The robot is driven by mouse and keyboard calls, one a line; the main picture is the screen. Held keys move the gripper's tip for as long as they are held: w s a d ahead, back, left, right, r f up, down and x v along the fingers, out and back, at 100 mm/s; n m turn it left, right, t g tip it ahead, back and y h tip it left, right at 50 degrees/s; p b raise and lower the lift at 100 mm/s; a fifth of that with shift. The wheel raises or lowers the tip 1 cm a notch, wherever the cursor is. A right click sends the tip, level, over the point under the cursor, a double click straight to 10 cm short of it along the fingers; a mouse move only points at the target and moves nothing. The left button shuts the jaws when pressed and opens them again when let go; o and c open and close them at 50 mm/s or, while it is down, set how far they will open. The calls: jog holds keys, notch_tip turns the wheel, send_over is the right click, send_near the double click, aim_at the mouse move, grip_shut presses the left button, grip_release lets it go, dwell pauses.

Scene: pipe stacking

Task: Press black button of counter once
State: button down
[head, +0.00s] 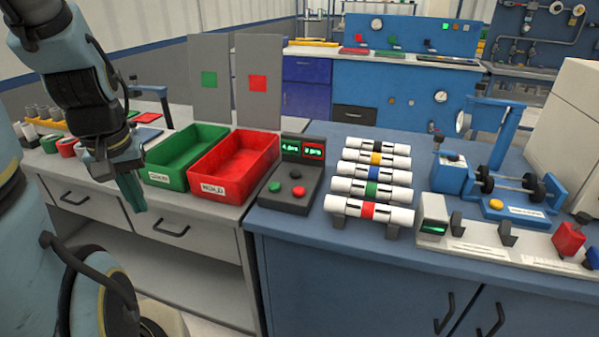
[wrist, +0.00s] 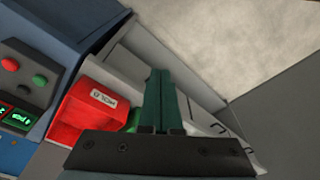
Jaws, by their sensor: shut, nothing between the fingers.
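The counter (head: 292,158) is a dark box on the bench with lit green and red displays. On its sloped panel are a green button (head: 274,187), a red button (head: 298,191) and a dark button (head: 296,173) behind them, which looks like the black one. My gripper (head: 134,202) is shut and empty, fingers pointing down, in front of the left drawers and well left of the counter. Its green fingers also show in the wrist view (wrist: 161,88).
A red bin (head: 222,190) and a green bin (head: 163,181) stand between my gripper and the counter. Striped pipes (head: 370,190) lie on a rack right of the counter. Two upright panels (head: 209,105) stand behind the bins.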

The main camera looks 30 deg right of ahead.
aim_at(296, 174)
jog(key=w+d+t+h, duration=0.1)
jog(key=w+d, duration=0.2)
jog(key=d, duration=0.4)
jog(key=w+d+r+t+h+p, duration=0.1)
jog(key=w+d, duration=0.2)
jog(key=d, duration=0.4)
jog(key=w+d+n+t+h, duration=0.1)
jog(key=w+d, duration=0.2)
jog(key=d, duration=0.4)
jog(key=shift+w+r+t+p, duration=0.25)
jog(key=shift+w+t+p, duration=0.05)
jog(key=shift+w+p, duration=0.1)
jog(key=d+n+t+h, duration=0.1)
jog(key=d+n+t, duration=0.1)
jog(key=d, duration=1.3)
jog(key=shift+d+r+n+t+h+p, duration=0.15)
jog(key=shift+r+n+t+h+p, duration=0.15)
jog(key=shift+r+n+p, duration=0.15)
jog(key=shift+f, duration=0.2)
notch_tip(296, 174, down, 8)
jog(key=b, duration=0.8)
jog(key=shift+f, duration=0.25)
jog(key=shift+f, duration=0.15)
jog(key=shift+f+b, duration=0.25)
jog(key=shift+b, duration=0.1)
